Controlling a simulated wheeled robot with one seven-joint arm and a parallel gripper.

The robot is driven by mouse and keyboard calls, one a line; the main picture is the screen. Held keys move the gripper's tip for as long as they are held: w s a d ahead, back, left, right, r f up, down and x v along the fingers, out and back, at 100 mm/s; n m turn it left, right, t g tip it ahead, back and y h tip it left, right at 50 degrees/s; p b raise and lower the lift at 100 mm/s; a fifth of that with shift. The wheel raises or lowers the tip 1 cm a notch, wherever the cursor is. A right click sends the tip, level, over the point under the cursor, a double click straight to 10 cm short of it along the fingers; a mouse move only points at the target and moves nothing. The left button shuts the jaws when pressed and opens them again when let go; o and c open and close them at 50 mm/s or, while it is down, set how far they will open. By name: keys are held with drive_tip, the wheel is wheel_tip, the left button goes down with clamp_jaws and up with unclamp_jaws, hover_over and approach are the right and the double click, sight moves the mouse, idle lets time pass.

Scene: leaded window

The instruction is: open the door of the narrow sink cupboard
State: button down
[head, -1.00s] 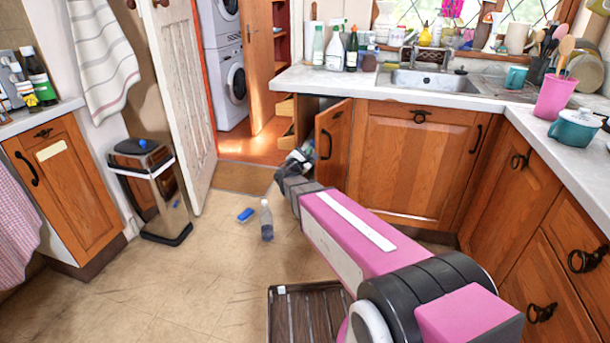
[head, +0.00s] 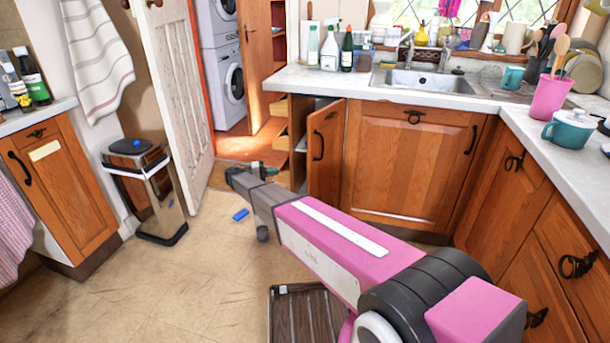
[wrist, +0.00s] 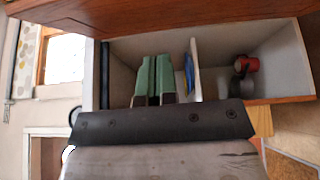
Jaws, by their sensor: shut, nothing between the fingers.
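The narrow sink cupboard door (head: 325,150) is wood with a dark handle (head: 319,145). It stands partly open at the left end of the sink counter. The gap left of it shows the pale interior. My gripper (head: 272,170) is left of the door, apart from its handle. In the wrist view my gripper (wrist: 154,62) has its green fingertips together and empty, in front of the open cupboard. The cupboard interior (wrist: 215,55) shows a divider (wrist: 195,72), a blue item (wrist: 188,72) and a red and dark item (wrist: 245,65). A wooden panel, probably the door, spans the top there.
A blue block (head: 241,214) lies on the floor, and a bottle (head: 262,234) is mostly hidden by my arm. A bin (head: 140,190) and a white door (head: 178,80) stand to the left. A dark rack (head: 300,315) lies close to me.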

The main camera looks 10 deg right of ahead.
drive_tip(key=s+d+m+g, duration=0.1)
drive_tip(key=s+d, duration=0.1)
drive_tip(key=d, duration=0.9)
drive_tip(key=shift+s+d+f, duration=0.15)
drive_tip(key=shift+d+f, duration=0.15)
drive_tip(key=shift+f, duration=0.1)
drive_tip(key=shift+s+d, duration=0.1)
